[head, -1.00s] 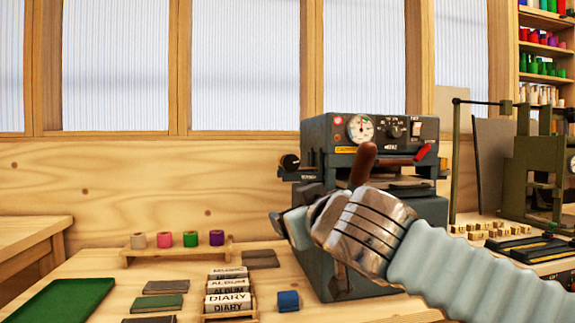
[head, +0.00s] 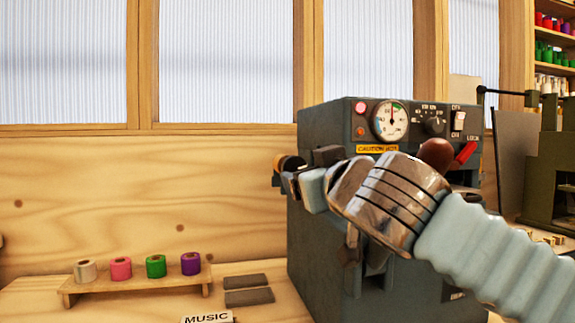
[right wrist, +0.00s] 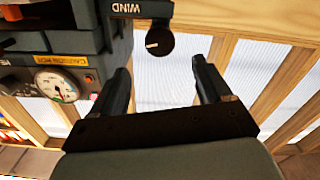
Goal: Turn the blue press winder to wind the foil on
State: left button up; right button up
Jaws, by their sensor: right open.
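The press (head: 325,230) is a blue-grey machine on the bench with a dial on its front. Its winder is a dark round knob (head: 288,163) on the left side. In the right wrist view the knob (right wrist: 160,43) has a white mark and sits under a WIND label (right wrist: 128,7). My right gripper (head: 300,175) is beside the winder in the head view. In the right wrist view its two fingers (right wrist: 160,65) are open and empty, with the knob just beyond and between the tips. My left gripper is not in view.
A wooden rack (head: 140,285) holds several foil rolls: white, pink, green and purple. Grey pads (head: 248,288) and a MUSIC block (head: 207,318) lie on the bench. A brown-knobbed handle (head: 437,152) and a red lever (head: 466,153) are at the press front.

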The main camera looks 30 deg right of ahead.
aim_at(296, 168)
jog(key=p+x, duration=0.3)
jog(key=x, duration=0.8)
jog(key=shift+w+r, duration=0.15)
jog(key=shift+w, duration=0.15)
jog(key=shift+w+d, duration=0.1)
jog(key=shift+w, duration=0.45)
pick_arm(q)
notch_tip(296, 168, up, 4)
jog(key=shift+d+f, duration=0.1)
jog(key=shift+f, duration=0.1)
